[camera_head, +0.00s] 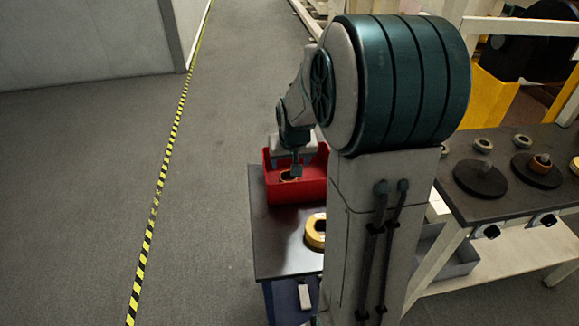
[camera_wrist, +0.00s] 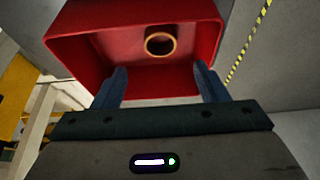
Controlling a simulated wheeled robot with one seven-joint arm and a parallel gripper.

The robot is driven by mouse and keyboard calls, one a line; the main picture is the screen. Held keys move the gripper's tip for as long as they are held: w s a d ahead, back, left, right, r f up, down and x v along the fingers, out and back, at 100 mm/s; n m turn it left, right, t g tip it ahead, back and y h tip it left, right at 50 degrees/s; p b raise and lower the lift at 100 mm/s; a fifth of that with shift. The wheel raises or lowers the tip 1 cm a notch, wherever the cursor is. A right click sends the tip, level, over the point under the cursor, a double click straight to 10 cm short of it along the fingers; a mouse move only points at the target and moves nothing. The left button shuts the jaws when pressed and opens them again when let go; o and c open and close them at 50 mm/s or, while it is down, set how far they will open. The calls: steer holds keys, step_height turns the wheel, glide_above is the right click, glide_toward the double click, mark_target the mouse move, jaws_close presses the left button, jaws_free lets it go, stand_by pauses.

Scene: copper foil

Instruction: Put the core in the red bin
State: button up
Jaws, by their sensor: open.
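The red bin (camera_head: 297,191) stands on a dark-topped table in the head view, partly behind my arm. It also fills the upper middle of the wrist view (camera_wrist: 90,80). The core (camera_wrist: 161,41), a short orange-brown ring, lies inside the bin on its floor, apart from my fingers. In the head view the core (camera_head: 287,177) shows only in part. My gripper (camera_wrist: 162,80) is open and empty, with its two blue-grey fingers spread over the near side of the bin. In the head view my gripper (camera_head: 295,168) is at the bin, small and partly hidden.
A yellow ring-shaped roll (camera_head: 316,232) lies on the dark table (camera_head: 281,235) in front of the bin, partly hidden by my arm. At right a workbench (camera_head: 520,198) holds dark discs and small rings. The floor left of the table is clear, with a yellow-black line (camera_head: 162,178).

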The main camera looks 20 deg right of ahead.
steer(key=s+a+r+n, duration=0.1)
steer(key=s+a+r, duration=0.1)
steer(key=s+a, duration=0.2)
steer(key=s+a+r+n+g, duration=0.1)
steer(key=s+a, duration=0.3)
steer(key=s, duration=0.5)
steer(key=s+a+r+n+y, duration=0.1)
steer(key=s+a+r, duration=0.2)
steer(key=s, duration=0.4)
steer(key=shift+s+a+g, duration=0.3)
steer(key=shift+s+a, duration=0.05)
steer(key=shift+a, duration=0.15)
